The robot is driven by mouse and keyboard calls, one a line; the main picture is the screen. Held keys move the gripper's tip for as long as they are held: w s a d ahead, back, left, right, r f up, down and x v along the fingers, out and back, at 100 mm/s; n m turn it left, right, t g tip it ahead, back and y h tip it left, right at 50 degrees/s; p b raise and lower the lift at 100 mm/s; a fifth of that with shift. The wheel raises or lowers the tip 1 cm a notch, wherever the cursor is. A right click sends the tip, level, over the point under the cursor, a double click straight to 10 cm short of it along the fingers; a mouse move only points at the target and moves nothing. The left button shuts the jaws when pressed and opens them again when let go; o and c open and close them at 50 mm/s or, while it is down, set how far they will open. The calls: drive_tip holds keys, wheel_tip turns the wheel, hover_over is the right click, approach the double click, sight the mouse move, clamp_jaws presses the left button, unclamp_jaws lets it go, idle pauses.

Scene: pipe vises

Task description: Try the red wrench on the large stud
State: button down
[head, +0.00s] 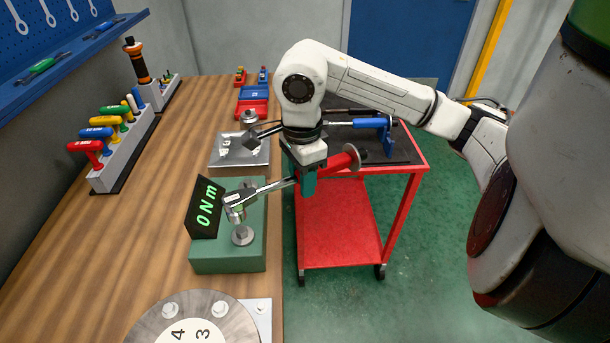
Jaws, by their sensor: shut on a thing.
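My gripper (307,181) is shut on the red wrench, whose red handle (342,161) points right, over the cart. The wrench's silver shaft reaches left over the green block (228,262), and its head (235,199) is above that block. A bright hex stud (242,236) with a round base stands on the block, just below the wrench head. I cannot tell whether the head touches the stud. The block's black display (205,208) reads 0 Nm. Which stud counts as the large one is not marked.
A red cart (340,256) with a dark top holds a blue-handled tool (369,123). A round flange (150,318) with bolts and numbers is at the near bench edge. A metal plate (228,157) lies behind the block. A rack of coloured handles (128,160) stands at left.

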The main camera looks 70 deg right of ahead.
drive_tip(key=b, duration=0.2)
drive_tip(key=shift+f+b, duration=0.2)
drive_tip(key=shift+b, duration=0.1)
drive_tip(key=shift+f+b, duration=0.25)
drive_tip(key=shift+b, duration=0.25)
drive_tip(key=shift+f+b, duration=0.95)
drive_tip(key=shift+b, duration=0.2)
drive_tip(key=shift+f+b, duration=1.8)
drive_tip(key=shift+b, duration=1.05)
idle(1.0)
drive_tip(key=shift+f+b, duration=0.1)
drive_tip(key=shift+b, duration=0.45)
idle(1.5)
